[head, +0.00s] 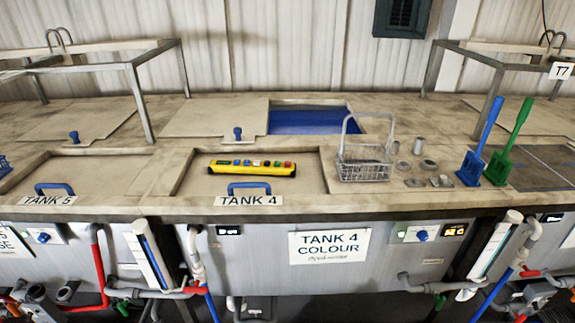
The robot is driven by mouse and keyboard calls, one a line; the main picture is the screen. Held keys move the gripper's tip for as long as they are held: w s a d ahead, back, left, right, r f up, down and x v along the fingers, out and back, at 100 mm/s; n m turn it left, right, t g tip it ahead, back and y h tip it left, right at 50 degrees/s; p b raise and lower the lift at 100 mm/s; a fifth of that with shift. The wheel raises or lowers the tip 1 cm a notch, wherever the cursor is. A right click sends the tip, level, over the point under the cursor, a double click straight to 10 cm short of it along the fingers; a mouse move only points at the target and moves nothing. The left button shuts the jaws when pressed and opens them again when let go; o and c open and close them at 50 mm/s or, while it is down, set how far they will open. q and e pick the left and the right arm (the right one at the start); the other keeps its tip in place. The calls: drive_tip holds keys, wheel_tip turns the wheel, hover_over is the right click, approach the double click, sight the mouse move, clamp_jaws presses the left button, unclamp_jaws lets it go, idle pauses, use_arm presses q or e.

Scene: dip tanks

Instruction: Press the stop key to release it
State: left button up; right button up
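A yellow control box (252,168) lies on the closed lid of tank 4, behind the lid's blue handle (249,186). A row of small coloured keys runs along its top. A red key (288,165) sits near its right end, with a green key (277,164) to its left. The markings are too small to read, and I cannot tell whether the red key is pressed in. Neither of my grippers shows in the head view.
A wire basket (364,165) with a tall handle stands right of the box, near several small metal parts. Behind is an open tank with blue liquid (308,121). Metal frames rise at both sides.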

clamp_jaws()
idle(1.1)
